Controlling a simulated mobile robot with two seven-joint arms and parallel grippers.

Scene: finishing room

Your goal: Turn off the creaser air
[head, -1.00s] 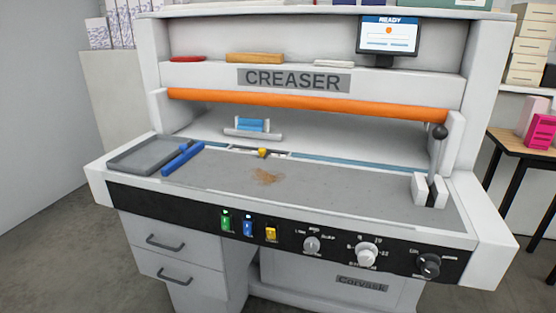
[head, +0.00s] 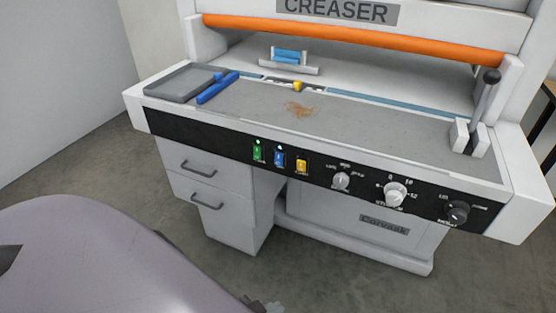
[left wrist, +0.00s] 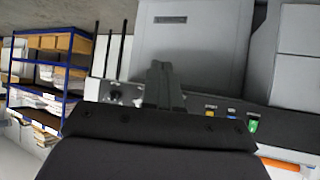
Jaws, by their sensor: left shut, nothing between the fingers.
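The creaser (head: 150,118) has a black front panel with a green switch (head: 258,150), a blue switch (head: 279,156) and a yellow switch (head: 302,166) side by side. The green and blue ones show a small bright spot at the top; their labels are too small to read. In the left wrist view, the picture is upside down, with the yellow (left wrist: 210,114), blue (left wrist: 231,113) and green switch (left wrist: 253,125) right of my left gripper (left wrist: 160,68). The gripper is shut and empty, apart from the switches. Its dark tip shows at the bottom of the head view (head: 260,306). My right gripper is not in view.
Right of the switches sit a grey knob (head: 342,180), a white knob (head: 395,194) and a black knob (head: 457,212). A lever (head: 486,95) stands at the bed's right end. A grey tray (head: 183,84) and blue tool (head: 217,88) lie at left. Floor before the drawers is open.

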